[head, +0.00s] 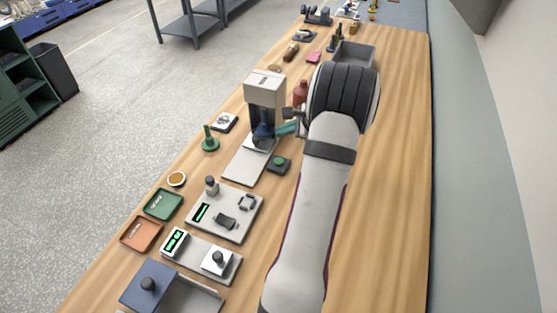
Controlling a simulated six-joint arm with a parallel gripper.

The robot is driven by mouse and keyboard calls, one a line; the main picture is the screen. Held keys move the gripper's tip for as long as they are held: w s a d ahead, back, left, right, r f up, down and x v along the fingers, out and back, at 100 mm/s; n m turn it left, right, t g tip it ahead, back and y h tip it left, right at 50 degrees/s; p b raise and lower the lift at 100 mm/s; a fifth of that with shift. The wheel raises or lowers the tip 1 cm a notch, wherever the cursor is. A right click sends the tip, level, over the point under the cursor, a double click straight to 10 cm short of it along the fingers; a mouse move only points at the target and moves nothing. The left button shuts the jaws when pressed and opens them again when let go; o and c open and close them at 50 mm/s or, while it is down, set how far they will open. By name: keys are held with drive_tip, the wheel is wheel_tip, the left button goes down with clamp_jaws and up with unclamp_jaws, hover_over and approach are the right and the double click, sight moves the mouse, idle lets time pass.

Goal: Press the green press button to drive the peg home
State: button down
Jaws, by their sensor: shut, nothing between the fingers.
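The green press button (280,160) is a small green cap on a dark square box, standing on the table just right of the press base plate (242,168). The press (264,88) has a pale grey head on a dark column, with a dark blue part (263,131) below the head. I cannot make out the peg there. My gripper (285,130) shows as teal fingers reaching left from behind my arm, shut and empty. In the picture it is above the button and beside the press, apart from the button. My arm hides part of the gripper.
A green spindle stand (210,142) is left of the press. Nearer are a grey fixture plate (240,228), a green tray (163,204), an orange tray (141,234) and a blue box (148,285). A red bottle (300,92) stands behind the gripper. The table's right side (390,220) is clear.

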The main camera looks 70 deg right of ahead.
sight(282, 162)
drive_tip(key=shift+f, duration=0.1)
drive_tip(key=shift+f, duration=4.3)
drive_tip(key=shift+f, duration=0.1)
drive_tip(key=shift+f, duration=0.3)
drive_tip(key=shift+f, duration=0.4)
drive_tip(key=shift+r, duration=0.85)
